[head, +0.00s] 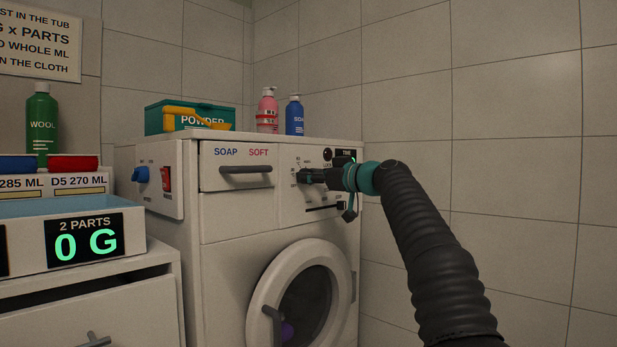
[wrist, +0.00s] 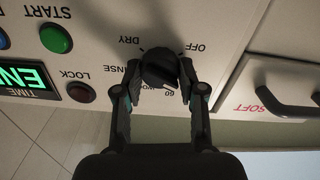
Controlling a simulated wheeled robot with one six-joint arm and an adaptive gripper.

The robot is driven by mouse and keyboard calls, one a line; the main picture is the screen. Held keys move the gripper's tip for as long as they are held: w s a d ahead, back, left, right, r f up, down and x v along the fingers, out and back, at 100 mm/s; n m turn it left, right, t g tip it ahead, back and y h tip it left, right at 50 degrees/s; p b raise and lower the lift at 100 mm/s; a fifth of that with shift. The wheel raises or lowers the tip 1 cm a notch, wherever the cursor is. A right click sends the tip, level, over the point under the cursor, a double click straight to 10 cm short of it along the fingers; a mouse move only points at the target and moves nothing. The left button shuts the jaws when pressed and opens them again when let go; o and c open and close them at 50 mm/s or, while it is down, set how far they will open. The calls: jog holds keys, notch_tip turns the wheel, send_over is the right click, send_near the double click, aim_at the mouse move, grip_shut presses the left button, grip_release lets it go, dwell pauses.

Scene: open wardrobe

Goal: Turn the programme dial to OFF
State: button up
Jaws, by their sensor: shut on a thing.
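The programme dial (wrist: 160,68) is a dark round knob on the washing machine's white front panel. In the wrist view the panel is upside down, with OFF (wrist: 195,48) at the dial's upper right, DRY at upper left, a partly hidden label ending in NSE at left, and 60 near the bottom. My gripper (wrist: 160,80) has one finger on each side of the dial and is shut on it. A pale mark shows low on the dial, but I cannot tell exactly which label it faces. In the head view my gripper (head: 318,178) covers most of the dial.
The soap drawer handle (head: 246,169) sticks out left of the dial. A green START button (wrist: 56,38), LOCK lamp (wrist: 80,92) and green TIME display (wrist: 22,78) share the panel. Bottles and a powder box (head: 165,118) stand on top. The round door (head: 298,295) is below.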

jog(key=n, duration=0.6)
jog(key=shift+f, duration=0.15)
jog(key=n, duration=0.6)
dwell(0.3)
jog(key=o, duration=1.1)
jog(key=shift+d, duration=0.15)
jog(key=shift+o, duration=0.2)
